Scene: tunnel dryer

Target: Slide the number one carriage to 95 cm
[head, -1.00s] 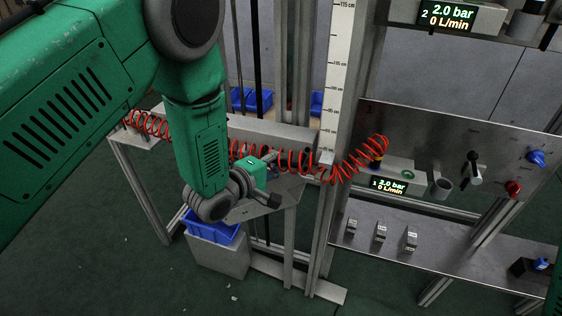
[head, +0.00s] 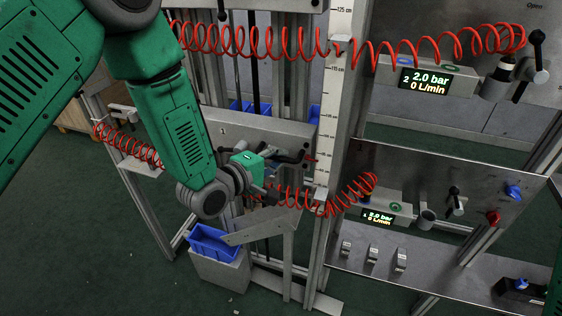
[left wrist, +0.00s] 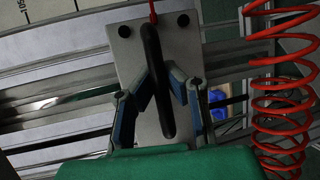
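The carriage is a grey block (head: 262,128) on the upright rails, with a dark bar handle in front. A small red pointer (head: 311,158) juts from it toward the vertical cm scale (head: 333,110); the exact reading is too small to tell. My left gripper (head: 272,172) is at the handle. In the left wrist view, the black handle (left wrist: 158,110) stands on a grey plate (left wrist: 130,50), between the two fingers of my left gripper (left wrist: 160,85). The fingers look spread, one on each side; contact is not clear. My right gripper is out of view.
A coiled red hose (head: 330,205) runs close to my gripper; another red hose (head: 270,40) crosses above. A lower panel (head: 475,185) with knobs and a display (head: 378,216) stands at the right. A blue bin (head: 213,243) sits below my left arm.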

